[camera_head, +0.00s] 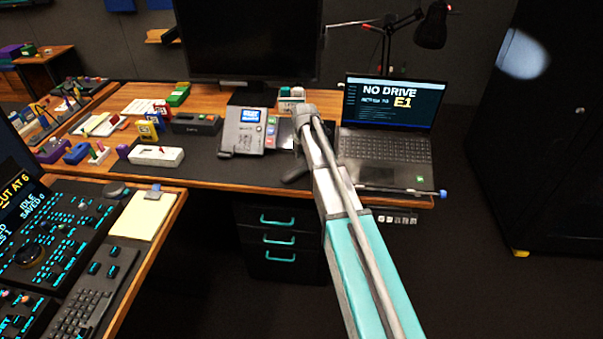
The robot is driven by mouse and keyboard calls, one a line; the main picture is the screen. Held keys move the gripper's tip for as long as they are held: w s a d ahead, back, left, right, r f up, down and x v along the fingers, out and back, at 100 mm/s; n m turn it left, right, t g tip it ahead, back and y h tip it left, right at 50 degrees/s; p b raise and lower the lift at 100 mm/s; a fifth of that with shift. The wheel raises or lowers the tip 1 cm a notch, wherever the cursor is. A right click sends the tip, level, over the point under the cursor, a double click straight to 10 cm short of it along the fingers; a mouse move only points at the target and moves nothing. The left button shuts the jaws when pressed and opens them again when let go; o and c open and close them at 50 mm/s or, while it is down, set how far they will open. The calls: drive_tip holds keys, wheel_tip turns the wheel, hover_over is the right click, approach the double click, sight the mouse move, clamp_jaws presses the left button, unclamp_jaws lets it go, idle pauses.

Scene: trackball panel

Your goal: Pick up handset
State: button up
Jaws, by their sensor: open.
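The grey desk phone (247,137) with a lit blue screen stands on the dark mat at the middle of the wooden desk. Its handset (228,132) appears to lie along the phone's left side, small and hard to make out. My arm reaches in from the lower right, and its bent joint is just right of the phone. My gripper (296,172) shows only as a dark shape low over the desk's front part, right of the phone and apart from it. It is open and partly hidden by my arm. Nothing is seen held in it.
An open laptop (386,145) stands right of my arm, with a lamp (431,25) behind it. A large monitor (247,40) is behind the phone. A white block (155,156) and a dark box (196,124) stand to the left. The mat before the phone is clear.

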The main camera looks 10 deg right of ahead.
drive_tip(key=shift+f+b, duration=0.8)
drive_tip(key=shift+f, duration=0.35)
drive_tip(key=shift+c, duration=0.2)
clamp_jaws()
